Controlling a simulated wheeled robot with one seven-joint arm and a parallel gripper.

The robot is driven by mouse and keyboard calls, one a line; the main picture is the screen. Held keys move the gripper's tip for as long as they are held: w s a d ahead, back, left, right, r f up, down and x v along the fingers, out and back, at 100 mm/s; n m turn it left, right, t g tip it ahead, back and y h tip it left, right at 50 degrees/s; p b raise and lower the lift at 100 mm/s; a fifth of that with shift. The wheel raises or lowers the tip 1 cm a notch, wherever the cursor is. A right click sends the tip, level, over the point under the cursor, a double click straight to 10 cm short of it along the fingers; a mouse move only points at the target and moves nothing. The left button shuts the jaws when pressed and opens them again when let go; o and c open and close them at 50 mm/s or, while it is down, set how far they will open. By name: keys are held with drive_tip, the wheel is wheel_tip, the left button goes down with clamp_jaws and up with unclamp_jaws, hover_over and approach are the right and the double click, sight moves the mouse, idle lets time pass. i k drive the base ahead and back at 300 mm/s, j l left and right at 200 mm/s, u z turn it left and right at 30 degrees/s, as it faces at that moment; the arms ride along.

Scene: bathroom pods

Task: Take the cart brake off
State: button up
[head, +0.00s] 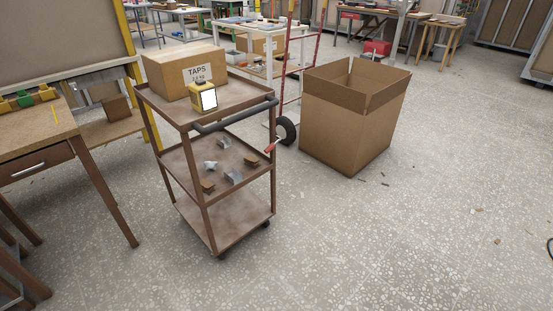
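The brown three-shelf cart (215,124) stands upright on the floor left of the picture's middle. A dark push handle (236,116) runs along its near right side at the top. A small lever with a red grip (270,148) sticks out at the right corner post, level with the middle shelf. I take it for the brake lever; its grip points down and left. Dark castors show under the cart, one at the right corner (265,224); whether they are locked cannot be told. My gripper is not in view.
A "TAPS" carton (170,81) and a yellow device (203,97) stand on the cart's top; small parts lie on its middle shelf. A red hand truck (301,65) and large open carton (345,130) stand close right. A workbench (35,130) is left. The front floor is clear.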

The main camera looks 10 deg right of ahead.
sight(268, 150)
drive_tip(key=i+j+z, duration=0.25)
drive_tip(key=i, duration=0.45)
drive_tip(key=i+j+z, duration=0.25)
drive_tip(key=i+j, duration=0.2)
drive_tip(key=i, duration=0.25)
drive_tip(key=i+j+z, duration=0.25)
drive_tip(key=i+j, duration=0.25)
drive_tip(key=i, duration=0.15)
